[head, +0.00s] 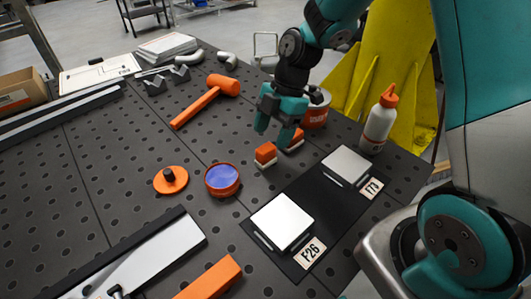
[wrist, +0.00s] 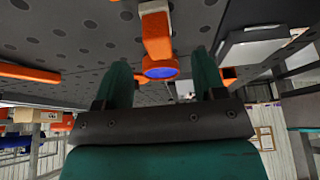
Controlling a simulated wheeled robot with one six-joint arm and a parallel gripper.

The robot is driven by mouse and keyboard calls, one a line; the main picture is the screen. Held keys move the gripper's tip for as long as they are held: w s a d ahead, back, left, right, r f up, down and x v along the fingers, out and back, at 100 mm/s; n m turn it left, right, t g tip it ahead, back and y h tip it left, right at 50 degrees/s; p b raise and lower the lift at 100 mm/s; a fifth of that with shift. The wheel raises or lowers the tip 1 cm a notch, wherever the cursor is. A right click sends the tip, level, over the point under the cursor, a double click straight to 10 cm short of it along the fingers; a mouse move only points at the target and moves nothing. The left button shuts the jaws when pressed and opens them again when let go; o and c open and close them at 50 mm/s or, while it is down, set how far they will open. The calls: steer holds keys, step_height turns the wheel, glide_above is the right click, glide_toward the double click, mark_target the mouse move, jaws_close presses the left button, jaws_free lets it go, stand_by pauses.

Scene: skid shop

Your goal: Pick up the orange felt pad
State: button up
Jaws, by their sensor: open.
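An orange block with a pale base (head: 265,154), which looks like the felt pad, lies on the dark perforated bench top in the head view. A second orange piece (head: 295,139) with a pale lower edge shows just right of it; I cannot tell whether they are one thing. My gripper (head: 272,128) points down just above and behind the block, fingers apart, with nothing visible held. In the wrist view an orange block (wrist: 155,35) shows beyond the gap between my fingertips (wrist: 162,70). Contact cannot be made out.
A round blue-topped tin (head: 222,179) and an orange disc with a black knob (head: 170,180) lie to the left. An orange hammer (head: 205,100) is farther back. A black mat (head: 319,206) with two pale tiles lies in front. A white bottle (head: 378,128) stands at right.

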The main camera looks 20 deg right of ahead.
mark_target(266, 147)
steer(key=p+x, duration=0.1)
steer(key=x, duration=0.5)
steer(key=shift+a+f, duration=0.2)
steer(key=shift+f, duration=0.1)
steer(key=c, duration=1)
